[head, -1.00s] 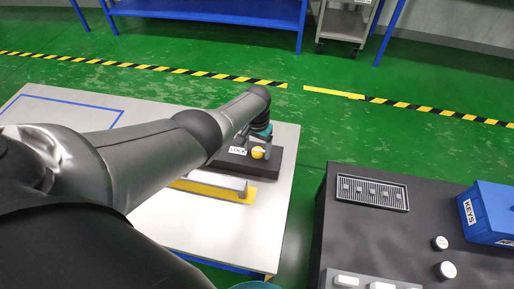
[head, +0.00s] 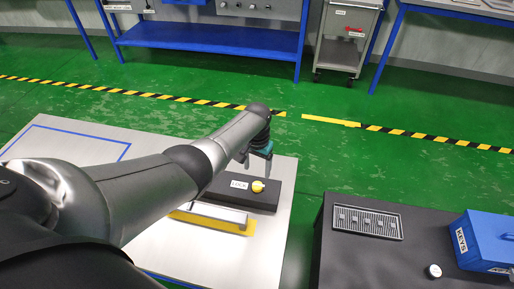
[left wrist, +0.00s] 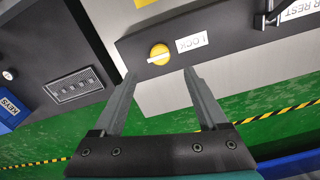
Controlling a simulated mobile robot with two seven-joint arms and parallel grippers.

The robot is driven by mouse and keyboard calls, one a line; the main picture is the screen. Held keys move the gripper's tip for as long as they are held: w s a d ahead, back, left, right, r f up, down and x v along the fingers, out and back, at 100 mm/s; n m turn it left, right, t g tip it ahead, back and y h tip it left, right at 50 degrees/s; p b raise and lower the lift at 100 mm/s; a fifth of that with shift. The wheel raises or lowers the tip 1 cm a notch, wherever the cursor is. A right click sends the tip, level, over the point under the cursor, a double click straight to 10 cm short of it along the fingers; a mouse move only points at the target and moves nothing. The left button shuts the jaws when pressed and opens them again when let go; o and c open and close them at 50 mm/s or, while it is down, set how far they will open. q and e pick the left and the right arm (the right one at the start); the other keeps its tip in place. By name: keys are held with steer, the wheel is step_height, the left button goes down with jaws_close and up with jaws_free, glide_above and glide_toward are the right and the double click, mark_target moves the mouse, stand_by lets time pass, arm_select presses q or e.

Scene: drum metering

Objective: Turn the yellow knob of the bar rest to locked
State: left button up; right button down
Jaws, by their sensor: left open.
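The yellow knob (head: 258,186) sits on the dark block of the bar rest (head: 217,190), beside a white LOCK label (head: 239,185). In the left wrist view the knob (left wrist: 158,54) carries a white bar lying nearly crosswise, slightly tilted, with the LOCK label (left wrist: 191,42) to its right. My left gripper (head: 256,166) is open and empty, above and apart from the knob. In the left wrist view the knob appears just beyond and between its fingertips (left wrist: 160,73). Part of the bar rest is hidden behind my left arm in the head view. My right gripper is not in view.
A yellow plate with a pale bar (head: 218,216) lies in front of the block on the light table (head: 272,225). A dark table (head: 336,260) at right holds a slotted tray (head: 367,222) and a blue KEYS box (head: 490,240). Green floor separates the tables.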

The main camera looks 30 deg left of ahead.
arm_select(q)
steer(key=shift+r+p, duration=1.35)
steer(key=shift+r, duration=1.5)
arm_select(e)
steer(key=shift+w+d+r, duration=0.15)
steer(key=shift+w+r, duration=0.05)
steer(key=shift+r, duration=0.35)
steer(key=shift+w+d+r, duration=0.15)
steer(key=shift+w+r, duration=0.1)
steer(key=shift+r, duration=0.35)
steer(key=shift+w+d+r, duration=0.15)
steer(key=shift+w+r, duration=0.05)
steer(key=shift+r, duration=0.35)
